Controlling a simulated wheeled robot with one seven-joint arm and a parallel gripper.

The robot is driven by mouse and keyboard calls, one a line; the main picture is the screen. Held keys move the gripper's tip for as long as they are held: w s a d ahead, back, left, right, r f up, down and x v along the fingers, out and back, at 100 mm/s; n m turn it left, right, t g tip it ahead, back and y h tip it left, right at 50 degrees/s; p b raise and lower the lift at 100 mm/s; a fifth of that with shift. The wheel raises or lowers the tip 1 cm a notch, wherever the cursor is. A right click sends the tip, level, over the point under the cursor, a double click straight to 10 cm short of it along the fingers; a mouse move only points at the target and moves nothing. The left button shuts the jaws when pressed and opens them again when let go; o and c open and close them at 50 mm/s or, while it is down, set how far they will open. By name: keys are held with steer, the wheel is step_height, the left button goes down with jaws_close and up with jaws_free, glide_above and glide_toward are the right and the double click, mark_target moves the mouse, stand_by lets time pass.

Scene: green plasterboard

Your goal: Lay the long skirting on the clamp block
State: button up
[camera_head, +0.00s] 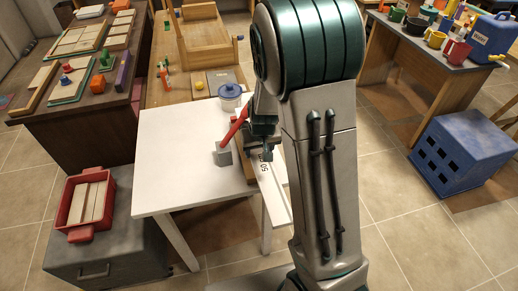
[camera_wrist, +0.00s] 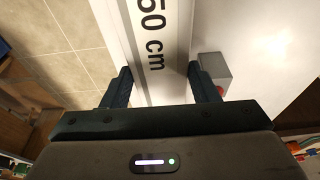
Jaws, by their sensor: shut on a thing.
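The long skirting (camera_head: 270,188) is a white board with black lettering ending in "50 cm". My gripper (camera_head: 267,150) is shut on the skirting, with one finger at each long edge in the wrist view (camera_wrist: 160,82). A grey block (camera_head: 222,156) with a red lever stands just left of the skirting; a brown wooden piece (camera_head: 241,165) lies between them. The grey block also shows in the wrist view (camera_wrist: 209,68). I cannot tell whether the skirting touches any support. My arm hides its far part.
A blue-lidded pot (camera_head: 230,97) stands at the table's back. The white table top (camera_head: 180,150) is clear on the left. A red tray of strips (camera_head: 90,205) sits on a grey cabinet at left. A blue crate (camera_head: 462,155) stands on the floor at right.

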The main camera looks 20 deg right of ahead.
steer(key=shift+w, duration=0.2)
steer(key=shift+s+f+b, duration=0.2)
steer(key=shift+f+b, duration=2.75)
steer(key=shift+f, duration=0.9)
steer(key=shift+f+b, duration=0.1)
steer(key=shift+b, duration=0.3)
steer(key=shift+s+t+b, duration=0.1)
steer(key=shift+t+b, duration=0.2)
steer(key=shift+b, duration=0.1)
steer(key=shift+f+b, duration=0.5)
steer(key=shift+b, duration=0.15)
steer(key=o, duration=1.4)
steer(key=shift+r, duration=0.1)
